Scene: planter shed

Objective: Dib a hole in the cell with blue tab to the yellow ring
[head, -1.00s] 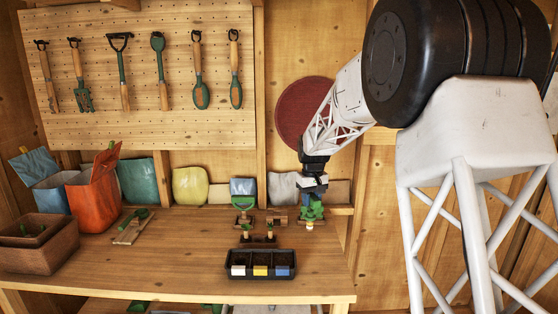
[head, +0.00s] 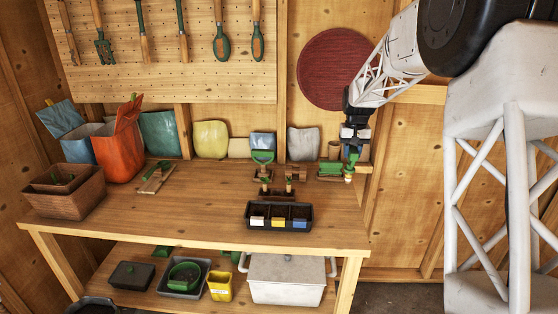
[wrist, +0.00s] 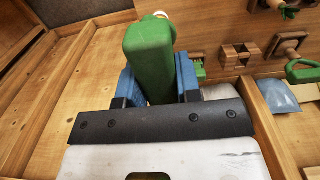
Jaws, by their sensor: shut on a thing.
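My gripper (head: 354,147) is shut on a green dibber (head: 351,165) with a yellow ring and a pale tip. The dibber points down, above the right end of the bench. In the wrist view the green dibber body (wrist: 150,60) sits between the blue fingers; its pale tip shows small at the top. A black tray (head: 248,224) with three cells lies at the bench front, left of and nearer than the dibber. Its tabs are white, yellow and, at the right, blue (head: 300,223). The dibber is apart from the tray.
Small wooden stands with green-handled tools (head: 264,172) are behind the tray. A brown wooden box (head: 65,195) and an orange bag (head: 118,155) are at the left. The bench (head: 190,205) is bare left of the tray. A white lidded bin (head: 287,280) is on the lower shelf.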

